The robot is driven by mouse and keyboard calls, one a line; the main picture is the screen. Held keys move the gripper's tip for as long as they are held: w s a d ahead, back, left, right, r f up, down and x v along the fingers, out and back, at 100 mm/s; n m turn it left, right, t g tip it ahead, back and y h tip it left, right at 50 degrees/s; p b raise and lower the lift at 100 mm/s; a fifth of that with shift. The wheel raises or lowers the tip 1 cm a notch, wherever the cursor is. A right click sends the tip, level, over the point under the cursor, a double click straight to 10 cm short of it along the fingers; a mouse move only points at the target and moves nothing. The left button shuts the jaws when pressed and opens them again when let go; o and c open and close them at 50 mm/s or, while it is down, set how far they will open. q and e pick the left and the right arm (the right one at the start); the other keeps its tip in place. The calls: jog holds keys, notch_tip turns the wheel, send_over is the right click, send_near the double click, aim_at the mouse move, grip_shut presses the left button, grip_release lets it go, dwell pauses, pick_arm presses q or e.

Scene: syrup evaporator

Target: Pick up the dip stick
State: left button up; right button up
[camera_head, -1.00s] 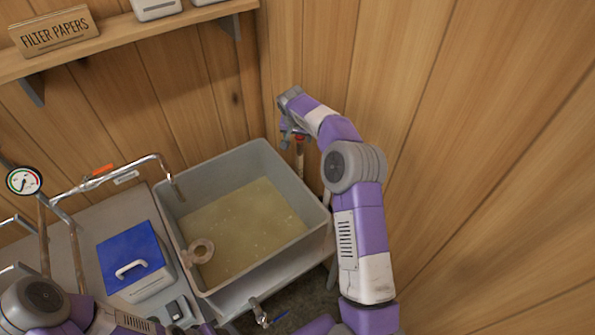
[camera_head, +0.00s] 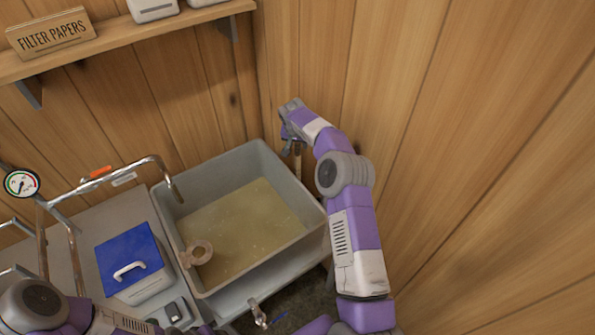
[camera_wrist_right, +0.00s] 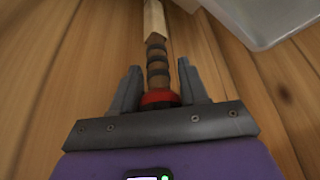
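The dip stick (camera_wrist_right: 157,58) is a wooden stick with dark bands and a red collar near its end. In the head view its shaft (camera_head: 298,167) hangs upright by the wall, just beyond the tank's back right corner. My right gripper (camera_wrist_right: 160,68) has its fingers on both sides of the banded part, with small gaps visible beside the stick. The red collar is close to the palm, between the finger bases. In the head view the right gripper (camera_head: 291,137) covers the stick's upper end. My left forearm shows at the lower left; its gripper is out of view.
A grey tank (camera_head: 262,152) with cloudy yellowish liquid stands left of my right arm, and its rim also shows in the wrist view (camera_wrist_right: 262,38). Pipes, a blue-lidded box (camera_head: 130,255) and a shelf (camera_head: 120,43) are left. Wooden walls close in behind and right.

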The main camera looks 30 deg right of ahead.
grip_shut()
jog(key=shift+r, duration=0.1)
jog(key=shift+r, duration=0.5)
notch_tip(320, 180, up, 27)
jog(key=p, duration=1.4)
jog(key=shift+f, duration=0.1)
